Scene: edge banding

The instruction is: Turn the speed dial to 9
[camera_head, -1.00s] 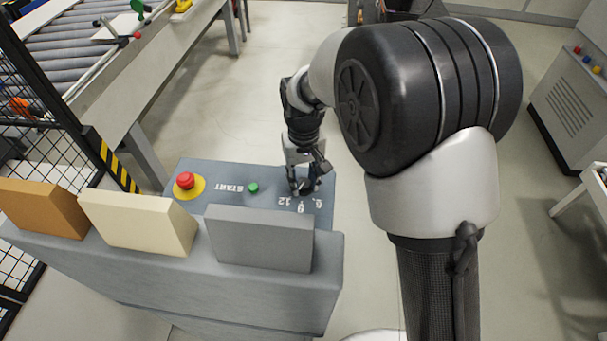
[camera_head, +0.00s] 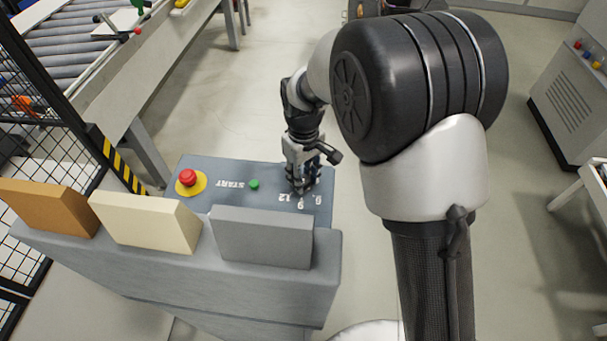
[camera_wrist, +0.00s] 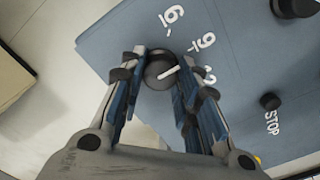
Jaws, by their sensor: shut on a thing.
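The speed dial (camera_wrist: 158,72) is a small dark round knob on the blue-grey control panel (camera_wrist: 120,45). My gripper (camera_wrist: 160,80) is closed around it, a finger on each side, as the wrist view shows. A white pointer mark on the dial points right and slightly up in that view, roughly toward the middle printed numeral (camera_wrist: 207,42). Exact alignment is unclear. Another numeral (camera_wrist: 172,17) lies above, and a third is partly hidden by a finger. In the head view, my gripper (camera_head: 302,185) covers the dial at the panel's right end, beside the numerals.
The panel also carries a red emergency button (camera_head: 188,177) on yellow and a green start button (camera_head: 254,184). A black button (camera_wrist: 270,101) sits near the STOP label. Brown, cream and grey blocks stand along the near ledge (camera_head: 180,270). A roller conveyor is at upper left.

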